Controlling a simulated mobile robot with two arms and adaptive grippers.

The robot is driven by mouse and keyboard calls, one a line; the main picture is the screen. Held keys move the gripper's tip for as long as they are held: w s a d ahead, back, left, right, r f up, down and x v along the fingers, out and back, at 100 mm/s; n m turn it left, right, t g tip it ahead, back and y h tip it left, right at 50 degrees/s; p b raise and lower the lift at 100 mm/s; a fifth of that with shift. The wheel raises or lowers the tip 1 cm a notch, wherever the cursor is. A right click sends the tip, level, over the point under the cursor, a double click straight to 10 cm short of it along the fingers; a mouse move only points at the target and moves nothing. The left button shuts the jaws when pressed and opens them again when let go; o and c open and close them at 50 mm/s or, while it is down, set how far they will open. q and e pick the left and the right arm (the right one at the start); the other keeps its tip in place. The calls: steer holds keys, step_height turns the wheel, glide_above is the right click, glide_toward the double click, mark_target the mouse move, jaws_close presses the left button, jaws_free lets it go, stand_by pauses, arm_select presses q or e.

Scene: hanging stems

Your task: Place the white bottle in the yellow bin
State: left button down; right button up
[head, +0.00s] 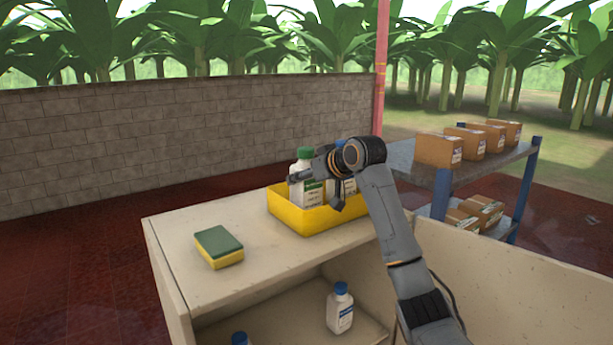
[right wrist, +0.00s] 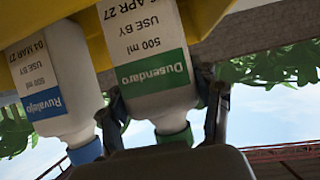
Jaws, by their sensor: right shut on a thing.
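A white bottle with a green cap and green label (head: 303,194) is upright at the left part of the yellow bin (head: 292,218). Its lower end is hidden by the bin's front wall, so I cannot tell whether it rests on the bin's floor. My right gripper (head: 314,182) is shut on this bottle near its neck; the right wrist view shows the fingers on either side of the green-capped bottle (right wrist: 150,80). A second white bottle with a blue cap and blue label (right wrist: 55,95) stands beside it, mostly hidden behind my gripper in the head view. My left gripper is out of view.
A green and yellow sponge (head: 219,247) lies on the cabinet top (head: 180,235), left of the bin. A blue-capped bottle (head: 340,308) stands on the shelf below, with another blue cap (head: 240,339) near it. A rack (head: 440,190) with several cardboard boxes stands right.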

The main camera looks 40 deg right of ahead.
steer(key=o, duration=1.7)
steer(key=shift+s, duration=0.1)
steer(key=b+v, duration=0.5)
steer(key=v, duration=0.7)
steer(key=shift+r, duration=0.15)
